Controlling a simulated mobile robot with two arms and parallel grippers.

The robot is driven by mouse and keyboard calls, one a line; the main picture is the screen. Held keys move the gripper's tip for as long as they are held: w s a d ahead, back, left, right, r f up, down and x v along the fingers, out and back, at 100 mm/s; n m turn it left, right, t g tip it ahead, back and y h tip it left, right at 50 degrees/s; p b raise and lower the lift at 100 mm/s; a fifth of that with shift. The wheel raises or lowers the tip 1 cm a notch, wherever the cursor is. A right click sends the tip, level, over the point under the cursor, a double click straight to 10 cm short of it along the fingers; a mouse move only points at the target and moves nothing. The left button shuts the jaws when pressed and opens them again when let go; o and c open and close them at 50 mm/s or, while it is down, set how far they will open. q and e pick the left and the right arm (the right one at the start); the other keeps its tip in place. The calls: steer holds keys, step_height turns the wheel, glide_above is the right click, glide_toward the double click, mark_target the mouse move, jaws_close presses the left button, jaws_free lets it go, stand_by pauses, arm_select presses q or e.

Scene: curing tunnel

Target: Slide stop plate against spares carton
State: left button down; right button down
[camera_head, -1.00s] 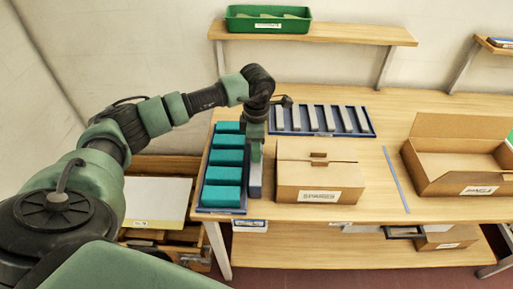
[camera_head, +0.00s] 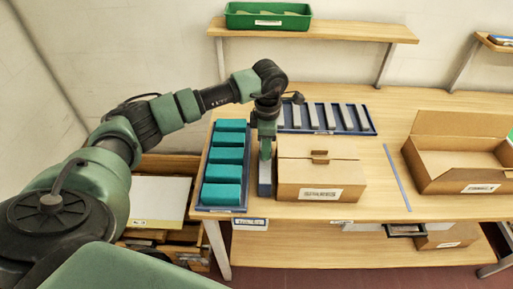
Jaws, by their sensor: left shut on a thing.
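The spares carton (camera_head: 305,178) is a closed brown box with a white label, standing near the table's front edge. The stop plate (camera_head: 265,180) is a narrow grey piece standing on the table just left of the carton. Its right side is very close to the carton's left side; I cannot tell whether they touch. My left gripper (camera_head: 266,153) is above the plate and shut on its upper part, which hides that part. My right gripper is not in view.
A blue tray of teal blocks (camera_head: 221,209) lies left of the plate. A blue rack (camera_head: 372,130) with several grey bars is behind the carton. An open carton (camera_head: 445,187) stands at the right, beyond a blue strip (camera_head: 397,178) on the table.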

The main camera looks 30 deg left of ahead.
arm_select(q)
steer(key=shift+w+d+r, duration=0.1)
steer(key=shift+w+d, duration=0.45)
steer(key=shift+d, duration=0.25)
steer(key=c, duration=1)
jaws_free()
steer(key=shift+a, duration=0.1)
steer(key=shift+o, duration=0.2)
steer(key=shift+s, duration=0.1)
step_height(320, 180, up, 7)
steer(key=shift+f+b, duration=0.2)
steer(key=shift+b, duration=0.95)
steer(key=shift+r, duration=0.6)
steer(key=shift+f, duration=0.1)
